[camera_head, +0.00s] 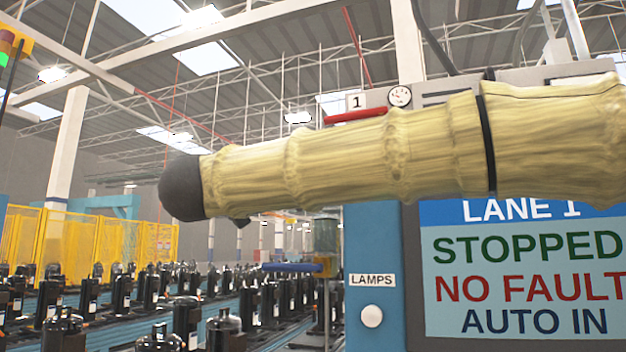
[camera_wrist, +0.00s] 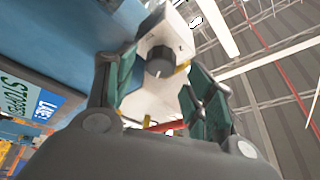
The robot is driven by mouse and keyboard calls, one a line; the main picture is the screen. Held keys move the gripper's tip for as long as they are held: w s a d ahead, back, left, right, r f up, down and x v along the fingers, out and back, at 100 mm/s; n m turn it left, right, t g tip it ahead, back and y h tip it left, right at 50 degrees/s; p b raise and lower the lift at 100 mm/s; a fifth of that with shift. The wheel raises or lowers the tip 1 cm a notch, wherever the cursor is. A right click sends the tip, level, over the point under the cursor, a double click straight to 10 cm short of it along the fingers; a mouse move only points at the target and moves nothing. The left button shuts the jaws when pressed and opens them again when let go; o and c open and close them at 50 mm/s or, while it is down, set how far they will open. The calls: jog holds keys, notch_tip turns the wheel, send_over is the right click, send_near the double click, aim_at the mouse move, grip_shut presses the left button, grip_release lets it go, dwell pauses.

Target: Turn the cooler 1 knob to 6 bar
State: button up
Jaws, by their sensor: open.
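A dark round knob (camera_wrist: 159,61) on a pale box (camera_wrist: 165,35) shows in the wrist view, with a small yellow piece beside it. My gripper (camera_wrist: 162,76) is open, its two green-padded fingers on either side of the knob in the picture. I cannot tell whether they touch it. In the head view, a "1" label (camera_head: 356,101) and a small round gauge (camera_head: 400,96) show on a grey unit above my sleeved arm. The gauge reading is too small to tell. My arm hides what is below, and my gripper is not clearly visible there.
A red bar (camera_head: 356,116) lies just below the "1" label. A blue cabinet with a lane screen (camera_head: 530,280) reading STOPPED, NO FAULT, AUTO IN stands at the right. Black compressors (camera_head: 185,318) fill the lower left, with yellow fencing (camera_head: 90,241) behind.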

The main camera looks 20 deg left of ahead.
jog(key=v, duration=0.9)
jog(key=shift+f, duration=0.1)
